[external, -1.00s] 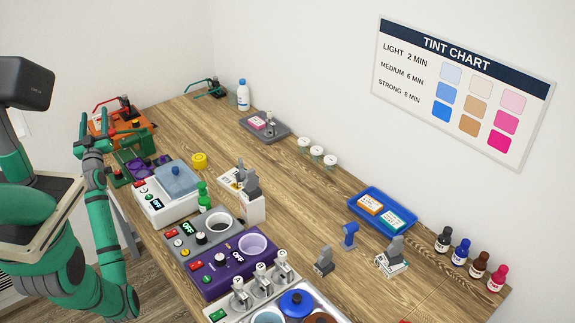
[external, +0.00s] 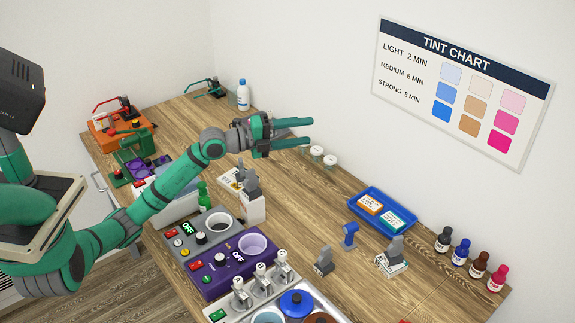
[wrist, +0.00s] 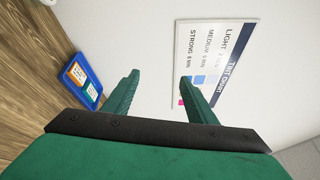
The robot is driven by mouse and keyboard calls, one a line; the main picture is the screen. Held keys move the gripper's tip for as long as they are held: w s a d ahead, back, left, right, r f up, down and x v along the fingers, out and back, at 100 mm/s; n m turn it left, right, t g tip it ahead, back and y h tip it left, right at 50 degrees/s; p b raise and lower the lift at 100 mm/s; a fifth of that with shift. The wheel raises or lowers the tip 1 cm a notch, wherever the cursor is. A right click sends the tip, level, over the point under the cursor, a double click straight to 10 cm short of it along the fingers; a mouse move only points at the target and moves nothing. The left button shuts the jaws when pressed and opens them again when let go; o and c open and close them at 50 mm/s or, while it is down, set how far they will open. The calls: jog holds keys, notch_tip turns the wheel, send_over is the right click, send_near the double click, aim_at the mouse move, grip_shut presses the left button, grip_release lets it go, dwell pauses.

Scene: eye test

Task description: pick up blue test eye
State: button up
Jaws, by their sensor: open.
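A small blue upright piece (external: 350,236), which looks like the blue test eye, stands on the wooden table (external: 300,215) in front of the blue tray. My gripper (external: 312,132) is open and empty, high above the back of the table and pointing right towards the wall. It is well up and left of the blue piece in the external view. In the wrist view my two fingers (wrist: 160,77) are apart with only wall and chart behind them. The blue piece does not show in the wrist view.
A blue tray (external: 359,213) with two small boxes lies near the wall; it also shows in the wrist view (wrist: 66,76). Grey stands (external: 324,261) (external: 393,256) flank the blue piece. Several dye bottles (external: 461,251) stand at right. Machines line the front edge.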

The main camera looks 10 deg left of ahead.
jog(key=s+d+f+m+g+y, duration=0.2)
jog(key=s+d+f+m+g, duration=0.3)
jog(key=s+f, duration=0.35)
jog(key=m+g+y, duration=0.1)
jog(key=m+y, duration=0.2)
jog(key=m, duration=0.1)
send_near(353, 228)
jog(key=w+f, duration=0.1)
jog(key=f, duration=0.1)
jog(key=shift+w+r+x, duration=0.1)
jog(key=shift+w+x, duration=0.05)
jog(key=shift+x, duration=2.35)
jog(key=shift+w+r+x, duration=0.15)
jog(key=shift+x, duration=2.3)
jog(key=shift+d, duration=0.1)
jog(key=c, duration=1.2)
